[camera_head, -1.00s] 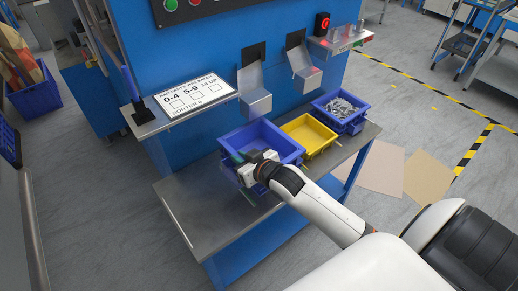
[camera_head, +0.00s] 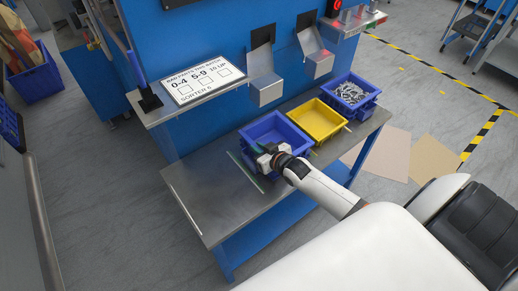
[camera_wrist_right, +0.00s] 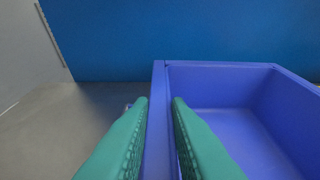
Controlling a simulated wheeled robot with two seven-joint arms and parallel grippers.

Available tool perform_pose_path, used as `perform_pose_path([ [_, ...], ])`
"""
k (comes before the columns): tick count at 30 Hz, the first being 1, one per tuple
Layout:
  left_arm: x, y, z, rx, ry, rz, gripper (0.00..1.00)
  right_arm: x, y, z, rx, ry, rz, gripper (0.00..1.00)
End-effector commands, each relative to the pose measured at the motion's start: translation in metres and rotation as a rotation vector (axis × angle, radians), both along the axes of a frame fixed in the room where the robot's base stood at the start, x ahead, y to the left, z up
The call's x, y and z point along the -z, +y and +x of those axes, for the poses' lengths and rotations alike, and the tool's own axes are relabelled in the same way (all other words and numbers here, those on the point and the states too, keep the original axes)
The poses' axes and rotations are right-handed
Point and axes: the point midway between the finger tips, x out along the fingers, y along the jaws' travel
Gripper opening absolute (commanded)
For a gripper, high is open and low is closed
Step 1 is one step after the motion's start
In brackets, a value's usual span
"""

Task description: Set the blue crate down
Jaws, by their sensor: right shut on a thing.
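The blue crate (camera_head: 275,125) is at the left end of the row of crates on the metal bench, beside the yellow crate. It looks upright and empty, and close to the bench top; whether its base touches is hidden. My right gripper (camera_head: 262,153) is shut on its near left wall. In the right wrist view, the green fingers (camera_wrist_right: 162,105) lie on either side of the wall of the blue crate (camera_wrist_right: 235,125), one inside and one outside. My left gripper is not in view.
The yellow crate (camera_head: 319,121) stands to the right, then another blue crate (camera_head: 362,103) with metal parts. Silver chutes (camera_head: 266,88) hang above the row. The bench (camera_head: 205,195) is clear at the left, apart from a thin strip (camera_head: 245,172).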

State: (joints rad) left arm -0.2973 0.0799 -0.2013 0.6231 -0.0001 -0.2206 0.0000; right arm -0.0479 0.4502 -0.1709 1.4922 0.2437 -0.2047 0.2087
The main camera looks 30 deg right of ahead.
Motion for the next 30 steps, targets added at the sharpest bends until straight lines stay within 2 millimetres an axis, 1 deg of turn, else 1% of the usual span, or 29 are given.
perform_pose_path([
  [2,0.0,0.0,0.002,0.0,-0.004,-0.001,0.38,0.001,0.0,0.001,-0.001,-0.003,-0.002,0.0],
  [9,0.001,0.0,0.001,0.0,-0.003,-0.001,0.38,0.002,0.0,0.001,-0.001,-0.003,-0.002,0.0],
  [10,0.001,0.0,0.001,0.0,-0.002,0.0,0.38,0.003,0.0,0.0,0.0,0.0,0.0,0.18],
  [12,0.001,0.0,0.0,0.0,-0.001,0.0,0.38,0.003,0.0,0.0,0.0,0.0,0.0,0.29],
  [14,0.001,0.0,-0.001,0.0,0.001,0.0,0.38,0.003,0.0,0.0,0.0,0.0,0.0,0.38],
  [23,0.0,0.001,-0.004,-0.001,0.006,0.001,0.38,0.0,0.0,0.0,0.0,-0.001,-0.001,0.38],
  [26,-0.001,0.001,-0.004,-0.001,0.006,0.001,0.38,-0.002,-0.001,-0.008,0.0,0.0,0.0,0.38],
  [30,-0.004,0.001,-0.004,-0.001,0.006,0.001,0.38,-0.011,-0.002,-0.031,-0.001,0.002,0.0,0.38],
])
